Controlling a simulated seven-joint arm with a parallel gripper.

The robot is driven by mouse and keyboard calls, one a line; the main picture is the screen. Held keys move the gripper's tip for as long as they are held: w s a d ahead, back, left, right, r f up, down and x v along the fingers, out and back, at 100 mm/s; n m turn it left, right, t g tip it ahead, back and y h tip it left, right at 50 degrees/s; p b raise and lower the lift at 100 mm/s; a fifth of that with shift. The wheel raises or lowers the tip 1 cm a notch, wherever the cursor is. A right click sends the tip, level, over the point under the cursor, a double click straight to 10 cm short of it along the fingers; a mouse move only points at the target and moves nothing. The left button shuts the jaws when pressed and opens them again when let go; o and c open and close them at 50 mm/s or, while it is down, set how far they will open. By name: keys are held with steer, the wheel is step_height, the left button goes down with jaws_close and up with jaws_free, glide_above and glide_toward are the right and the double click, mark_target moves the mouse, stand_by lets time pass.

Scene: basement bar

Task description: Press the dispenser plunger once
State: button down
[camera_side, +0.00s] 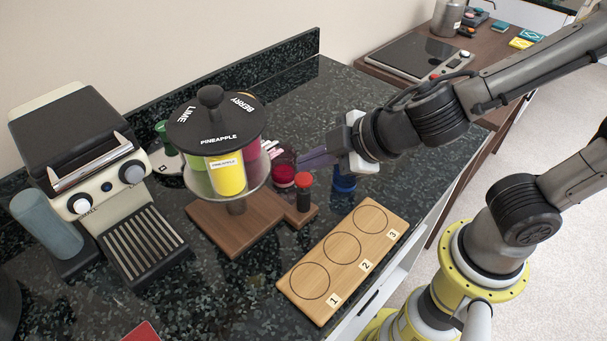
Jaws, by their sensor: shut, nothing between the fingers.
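The dispenser has a round black lid (213,121) lettered LIME, PINEAPPLE and BERRY, with a knob on top. Under it are green, yellow and dark red compartments, and the yellow one (230,176) faces the camera. A short black post with a red cap (304,180), which looks like the plunger, stands upright on the right arm of the wooden base (232,232). My gripper (303,159) comes in from the right with its fingers shut and empty, pointing left. In the picture its fingertips are just above the red cap; I cannot tell the gap in depth.
A wooden board (343,262) with circles numbered 1 to 3 lies in front, empty. A coffee machine (100,170) stands at left. A dark red jar (284,168) and a blue one (343,183) are close to my gripper.

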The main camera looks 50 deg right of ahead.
mark_target(311, 177)
steer(key=shift+r, duration=2.5)
steer(key=shift+w+d, duration=0.15)
steer(key=shift+d, duration=0.1)
steer(key=s+d+r+m+h, duration=0.15)
steer(key=d+m, duration=0.25)
steer(key=d, duration=0.4)
steer(key=s+d+r+m+h, duration=0.1)
steer(key=d+r+m+h, duration=0.2)
steer(key=d, duration=0.5)
steer(key=s+f+m+g+y, duration=0.2)
steer(key=s+f+m+g, duration=0.1)
steer(key=s, duration=0.8)
step_height(311, 177, down, 2)
steer(key=shift+d+f+m+y, duration=0.1)
steer(key=shift+d+m+y, duration=0.2)
steer(key=shift+m, duration=0.4)
